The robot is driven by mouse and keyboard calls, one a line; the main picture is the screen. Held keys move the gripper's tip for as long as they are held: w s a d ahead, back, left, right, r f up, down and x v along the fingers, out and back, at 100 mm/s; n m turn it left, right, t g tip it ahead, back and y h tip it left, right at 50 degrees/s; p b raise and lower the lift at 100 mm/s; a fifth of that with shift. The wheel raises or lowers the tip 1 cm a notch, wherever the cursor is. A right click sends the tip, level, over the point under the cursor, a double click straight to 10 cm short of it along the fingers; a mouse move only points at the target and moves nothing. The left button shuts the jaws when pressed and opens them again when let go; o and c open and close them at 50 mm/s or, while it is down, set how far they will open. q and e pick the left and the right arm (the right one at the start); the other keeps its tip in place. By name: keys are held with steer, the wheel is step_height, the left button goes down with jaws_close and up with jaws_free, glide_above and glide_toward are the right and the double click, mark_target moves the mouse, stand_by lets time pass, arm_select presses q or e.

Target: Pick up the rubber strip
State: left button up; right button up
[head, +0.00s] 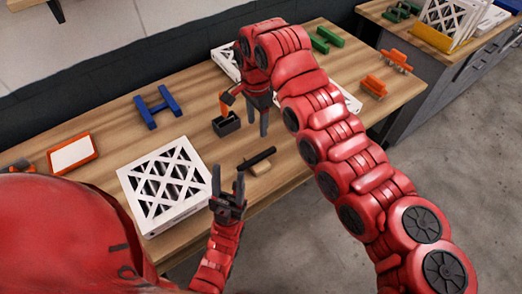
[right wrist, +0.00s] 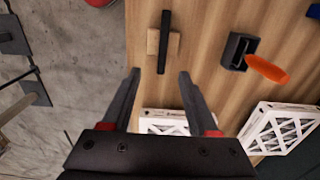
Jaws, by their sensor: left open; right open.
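The rubber strip (head: 260,157) is a dark, narrow bar lying across a small light wooden block (head: 261,169) near the table's front edge. In the right wrist view the strip (right wrist: 165,35) stands upright in the picture on the block (right wrist: 153,45), beyond my fingertips. My right gripper (head: 257,122) is open and empty, behind the strip in the head view; its two fingers (right wrist: 160,74) are spread apart in the wrist view. My left gripper (head: 228,174) is open and empty, just left of the strip and block. Neither gripper touches the strip, as far as I can see.
A white lattice filter (head: 205,190) lies left of my left gripper. A black holder (head: 227,125) with an orange-handled tool stands behind the strip. A blue H-shaped piece (head: 158,107) and an orange-framed tray (head: 73,153) lie further left. More white filters are partly behind my right arm.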

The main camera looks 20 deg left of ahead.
step_height(320, 180, down, 7)
steer(key=p, duration=0.1)
steer(key=b, duration=0.1)
glide_above(257, 157)
steer(key=f, duration=0.4)
steer(key=shift+s+d+f, duration=0.2)
steer(key=shift+s+f, duration=0.1)
steer(key=f+p, duration=0.3)
steer(key=shift+w+a+f, duration=0.15)
steer(key=shift+w+a, duration=0.05)
steer(key=shift+f, duration=0.9)
steer(key=shift+c, duration=0.2)
jaws_close()
